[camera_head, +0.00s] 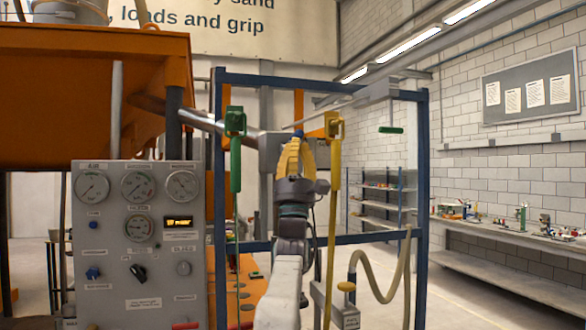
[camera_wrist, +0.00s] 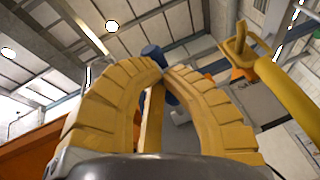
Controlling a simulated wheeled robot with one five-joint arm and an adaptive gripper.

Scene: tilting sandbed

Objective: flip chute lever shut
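My gripper (camera_head: 297,142) is raised in front of the blue frame, pointing up. Its curved yellow fingers, also in the wrist view (camera_wrist: 164,72), bring their tips close together. A blue handle (camera_wrist: 152,50) lies at or just behind the fingertips; its blue end (camera_head: 298,133) peeks above them in the head view. I cannot tell whether the fingers grip it. A yellow lever (camera_head: 334,190) hangs down just right of my gripper and shows at the right of the wrist view (camera_wrist: 290,95). A green lever (camera_head: 235,165) hangs to the left. No label shows which is the chute lever.
A grey gauge panel (camera_head: 138,240) stands at the left, below an orange bed (camera_head: 90,95). The blue frame (camera_head: 421,200) surrounds the levers. A beige hose (camera_head: 365,262) hangs at the lower right. A bench (camera_head: 510,240) lines the right wall, with clear floor before it.

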